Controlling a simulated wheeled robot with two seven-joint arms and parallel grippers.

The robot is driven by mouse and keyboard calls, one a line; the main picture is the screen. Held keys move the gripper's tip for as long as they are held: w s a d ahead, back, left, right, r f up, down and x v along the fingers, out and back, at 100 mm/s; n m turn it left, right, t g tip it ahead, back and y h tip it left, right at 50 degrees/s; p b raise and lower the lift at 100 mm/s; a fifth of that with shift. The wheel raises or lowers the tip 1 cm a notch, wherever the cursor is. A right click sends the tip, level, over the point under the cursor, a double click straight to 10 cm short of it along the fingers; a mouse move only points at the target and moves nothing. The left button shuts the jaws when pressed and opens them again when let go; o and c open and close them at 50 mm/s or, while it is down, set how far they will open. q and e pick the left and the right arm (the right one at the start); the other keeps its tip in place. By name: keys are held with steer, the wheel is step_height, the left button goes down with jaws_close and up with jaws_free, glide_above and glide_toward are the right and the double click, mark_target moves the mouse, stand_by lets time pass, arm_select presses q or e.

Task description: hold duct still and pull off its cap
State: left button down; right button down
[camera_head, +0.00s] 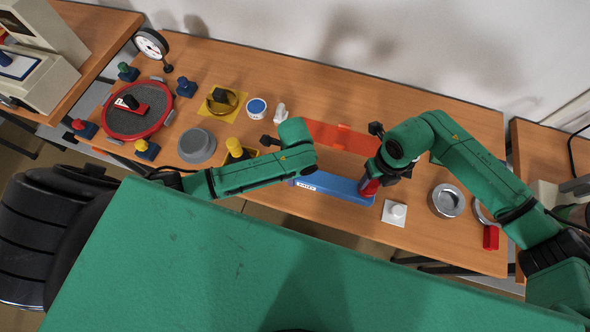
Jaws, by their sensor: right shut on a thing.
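The duct (335,186) is a long blue bar with a small white label, lying on the wooden table near its front edge. Its left part is partly covered by my left arm. A red cap (370,187) sits at its right end; I cannot tell whether a gap separates them. My right gripper (376,177) comes down from above and is shut on the red cap, its fingers partly hidden by the wrist. My left arm reaches over the duct's left end, and its gripper is hidden from view.
An orange-red plate (343,137) lies behind the duct. A white block with a knob (395,212), a metal ring (446,201) and a red block (491,237) stand right. A grey disc (197,146) and red-rimmed sieve (137,108) are left. A green surface fills the foreground.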

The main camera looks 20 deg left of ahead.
mark_target(372, 182)
steer(key=shift+r, duration=0.6)
steer(key=shift+r, duration=2.25)
arm_select(q)
jaws_free()
step_height(372, 182, up, 12)
